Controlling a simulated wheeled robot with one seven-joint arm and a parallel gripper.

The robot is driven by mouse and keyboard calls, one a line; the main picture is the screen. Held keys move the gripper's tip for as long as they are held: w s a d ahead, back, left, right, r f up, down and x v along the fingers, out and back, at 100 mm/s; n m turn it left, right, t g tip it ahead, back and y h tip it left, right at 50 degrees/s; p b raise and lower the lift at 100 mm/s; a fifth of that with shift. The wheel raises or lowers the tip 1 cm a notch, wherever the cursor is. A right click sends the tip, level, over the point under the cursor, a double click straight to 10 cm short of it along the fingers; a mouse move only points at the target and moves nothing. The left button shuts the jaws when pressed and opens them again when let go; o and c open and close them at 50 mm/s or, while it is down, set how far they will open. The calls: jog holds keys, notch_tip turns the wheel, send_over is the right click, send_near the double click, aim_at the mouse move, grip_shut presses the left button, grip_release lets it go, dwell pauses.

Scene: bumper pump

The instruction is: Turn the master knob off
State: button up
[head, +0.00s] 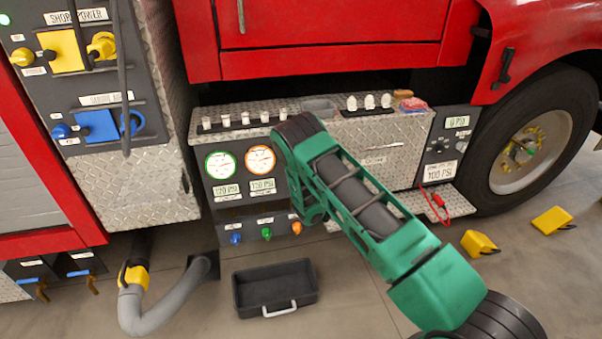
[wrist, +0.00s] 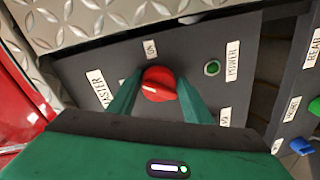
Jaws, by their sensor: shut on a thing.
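The red master knob (wrist: 159,84) sits on a dark panel (wrist: 85,68) in the wrist view. A label partly reading "ASTER" is to its left, and an "ON" label is above it. A white pointer line on the knob points to the left. My gripper (wrist: 159,92) has its two green fingers on either side of the knob and is shut on it. In the head view my green arm reaches toward the truck's lower side, and my gripper and the knob are hidden there.
A green power light (wrist: 212,68) is right of the knob. Two gauges (head: 260,160) are on the truck panel in the head view. A black bin (head: 245,291), a grey hose (head: 160,308) and yellow wheel chocks (head: 478,243) lie on the floor.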

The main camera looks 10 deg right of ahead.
jog(key=n, duration=0.4)
jog(key=shift+r+h, duration=0.25)
jog(key=shift+h, duration=0.05)
jog(key=shift+r+n, duration=0.15)
jog(key=shift+n, duration=1.15)
jog(key=shift+w+a, duration=0.1)
jog(key=o, duration=1)
jog(key=shift+c, duration=0.2)
jog(key=s, duration=1)
jog(key=shift+s+r, duration=0.3)
